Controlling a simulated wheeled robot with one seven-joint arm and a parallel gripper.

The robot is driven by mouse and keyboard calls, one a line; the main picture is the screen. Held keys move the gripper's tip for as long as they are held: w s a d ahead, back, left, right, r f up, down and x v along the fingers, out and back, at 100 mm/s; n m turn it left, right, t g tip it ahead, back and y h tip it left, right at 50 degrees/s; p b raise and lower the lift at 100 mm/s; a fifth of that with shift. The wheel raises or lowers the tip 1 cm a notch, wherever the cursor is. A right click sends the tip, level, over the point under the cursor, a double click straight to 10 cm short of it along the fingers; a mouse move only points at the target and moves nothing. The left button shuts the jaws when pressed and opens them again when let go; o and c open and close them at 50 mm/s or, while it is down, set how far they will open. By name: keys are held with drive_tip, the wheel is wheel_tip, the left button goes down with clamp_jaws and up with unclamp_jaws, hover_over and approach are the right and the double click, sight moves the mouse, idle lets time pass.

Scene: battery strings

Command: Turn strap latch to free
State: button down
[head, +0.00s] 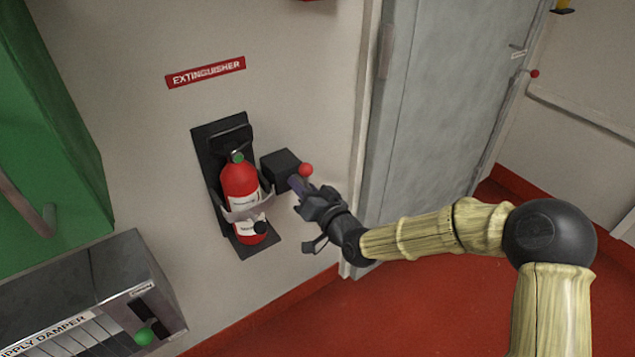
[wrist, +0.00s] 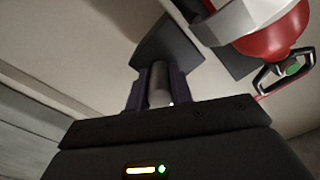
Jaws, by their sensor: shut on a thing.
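The red extinguisher (head: 239,185) stands in a black wall bracket (head: 208,150), with a pale strap (head: 246,210) around its body. A black latch box (head: 280,164) sticks out from the wall right of the extinguisher, and a red ball (head: 306,169) shows at its front. My gripper (head: 296,184) is at the front of this box, just below the red ball. In the wrist view, my gripper's two fingers (wrist: 158,78) are shut on a grey round latch handle (wrist: 159,92) in front of a dark block (wrist: 166,48). The handle's far end is hidden there.
A green cabinet (head: 50,140) and a supply damper box (head: 90,295) are at the left. A grey door (head: 430,100) is to the right of the bracket. The red floor (head: 420,310) below my arm looks clear.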

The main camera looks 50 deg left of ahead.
drive_tip(key=shift+w+r, duration=0.2)
drive_tip(key=shift+r, duration=0.05)
drive_tip(key=c, duration=1.2)
unclamp_jaws()
drive_tip(key=shift+c, duration=0.2)
drive_tip(key=shift+f, duration=0.1)
drive_tip(key=shift+s, duration=0.1)
drive_tip(key=s+d+p, duration=0.1)
drive_tip(key=d+p, duration=0.1)
drive_tip(key=d, duration=1.5)
drive_tip(key=shift+s+d, duration=0.2)
drive_tip(key=shift+s, duration=0.2)
